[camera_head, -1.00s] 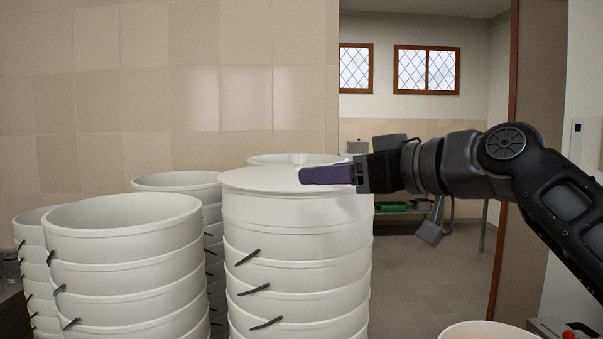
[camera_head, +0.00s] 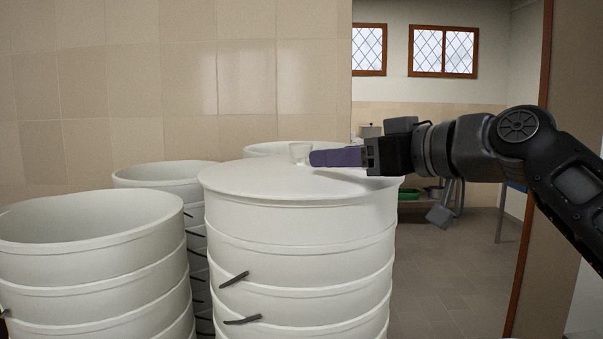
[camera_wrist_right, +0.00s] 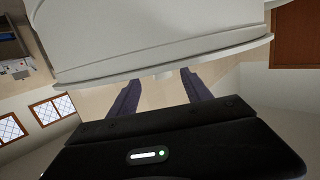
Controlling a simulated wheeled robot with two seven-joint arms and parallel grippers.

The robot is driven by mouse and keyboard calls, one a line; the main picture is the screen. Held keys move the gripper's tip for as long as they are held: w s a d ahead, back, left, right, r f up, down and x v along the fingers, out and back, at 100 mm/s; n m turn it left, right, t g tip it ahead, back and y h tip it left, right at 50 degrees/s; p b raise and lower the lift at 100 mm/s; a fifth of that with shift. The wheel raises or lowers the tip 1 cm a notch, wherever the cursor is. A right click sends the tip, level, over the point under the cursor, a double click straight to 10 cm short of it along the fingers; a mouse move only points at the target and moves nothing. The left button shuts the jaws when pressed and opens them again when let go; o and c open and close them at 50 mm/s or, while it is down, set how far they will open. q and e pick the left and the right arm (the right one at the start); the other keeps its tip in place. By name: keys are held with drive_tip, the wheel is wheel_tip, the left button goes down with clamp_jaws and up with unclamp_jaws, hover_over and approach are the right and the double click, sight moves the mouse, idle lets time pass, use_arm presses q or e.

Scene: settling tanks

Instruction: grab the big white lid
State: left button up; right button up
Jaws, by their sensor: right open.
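The big white lid (camera_head: 258,181) lies flat on top of the front middle stack of white tanks. A small pale knob (camera_head: 299,151) stands up from it. My right gripper (camera_head: 312,158) reaches in from the right, low over the lid, with its purple fingers beside the knob. In the right wrist view, the gripper (camera_wrist_right: 159,74) is open, with a gap between the fingers. The lid's edge (camera_wrist_right: 210,57) crosses beyond the fingertips, and a small pale bump shows between them. Whether the fingers touch anything is unclear. My left gripper is not in view.
An open white tank stack (camera_head: 90,240) stands close at the left. More white tanks (camera_head: 170,172) stand behind, near the tiled wall (camera_head: 170,80). At the right is an opening to another room with open floor (camera_head: 440,275) and a brown door frame (camera_head: 530,260).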

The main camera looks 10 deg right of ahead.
sight(304, 159)
drive_tip(key=shift+x, duration=1.2)
drive_tip(key=p+x, duration=0.2)
drive_tip(key=x, duration=0.3)
drive_tip(key=shift+w, duration=0.1)
clamp_jaws()
idle(0.4)
